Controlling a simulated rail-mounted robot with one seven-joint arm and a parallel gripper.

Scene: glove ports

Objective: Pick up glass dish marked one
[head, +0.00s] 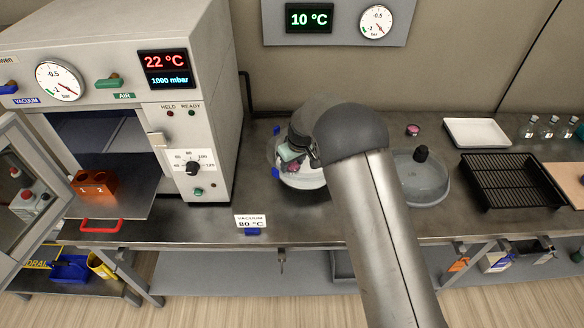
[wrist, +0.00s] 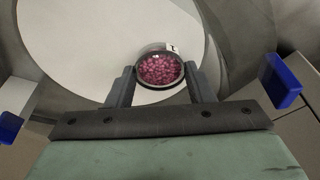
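In the wrist view a small round dish (wrist: 160,70) holds pink beads and carries a small white tag with a dark mark, perhaps a 1. It is over a round white plate (wrist: 75,45), inside a wide round vessel. My gripper (wrist: 160,72) has one finger on each side of the dish, close to its rim. I cannot tell whether the fingers press on it, or whether it rests on the plate.
The glass lid (head: 425,182) with a black knob lies right of the vessel. A pink-topped item (head: 413,130) sits behind it. Further right are a white tray (head: 476,132) and black rack (head: 512,182). At left stands an oven (head: 215,95), door open, with an orange holder (head: 92,184).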

